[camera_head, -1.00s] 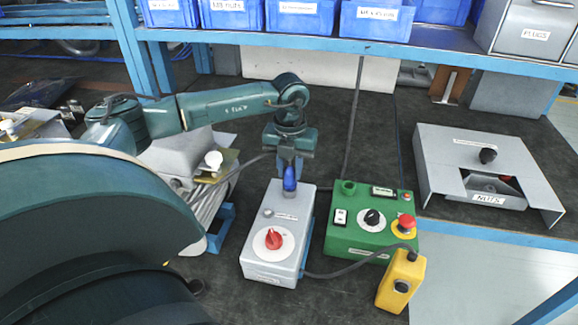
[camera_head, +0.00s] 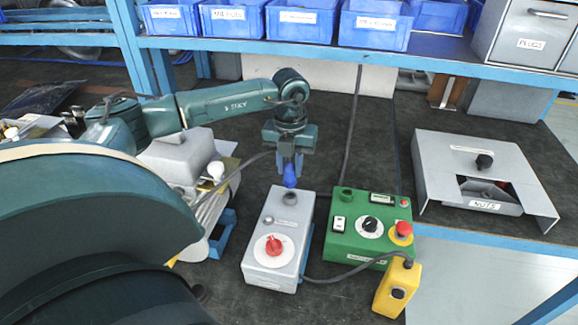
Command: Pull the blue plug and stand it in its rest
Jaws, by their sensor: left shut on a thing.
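My left gripper (camera_head: 289,170) points down and is shut on the blue plug (camera_head: 290,178). The plug hangs upright just above the grey box (camera_head: 262,240), over the dark round socket (camera_head: 289,198) in its top. A small gap seems to show between plug and socket. A grey cable runs from near the gripper to the left. A green upright cup (camera_head: 346,192) stands on the back left corner of the green box (camera_head: 366,245); I cannot tell whether it is the plug's rest. My right gripper is not in view.
The grey box carries a red knob (camera_head: 273,246). The green box has a black knob and a red stop button (camera_head: 403,229). A yellow pendant (camera_head: 397,288) stands in front. A grey cover (camera_head: 477,165) is at right, blue bins (camera_head: 375,25) on the shelf behind.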

